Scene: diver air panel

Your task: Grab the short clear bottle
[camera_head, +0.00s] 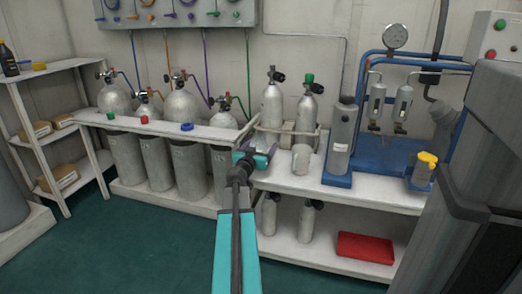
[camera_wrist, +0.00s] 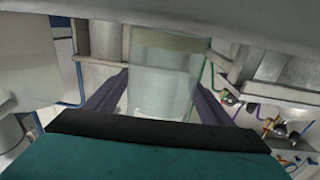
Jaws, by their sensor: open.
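A short, pale, see-through bottle (camera_wrist: 162,85) stands between the two purple fingers of my gripper (camera_wrist: 158,97) in the wrist view. Gaps show between it and the fingers. In the head view a short whitish cylinder (camera_head: 301,160), which looks like the same bottle, stands on the white bench just right of my gripper (camera_head: 262,154). My gripper is open and holds nothing. The bottle's lower part is hidden by the gripper body in the wrist view.
Two grey cylinders (camera_head: 272,104) stand in a rack behind the bottle. A grey canister (camera_head: 341,138) on a blue base stands to its right. A yellow-capped jar (camera_head: 423,170) is farther right. Large tanks (camera_head: 188,168) stand left. A red case (camera_head: 365,248) lies on the lower shelf.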

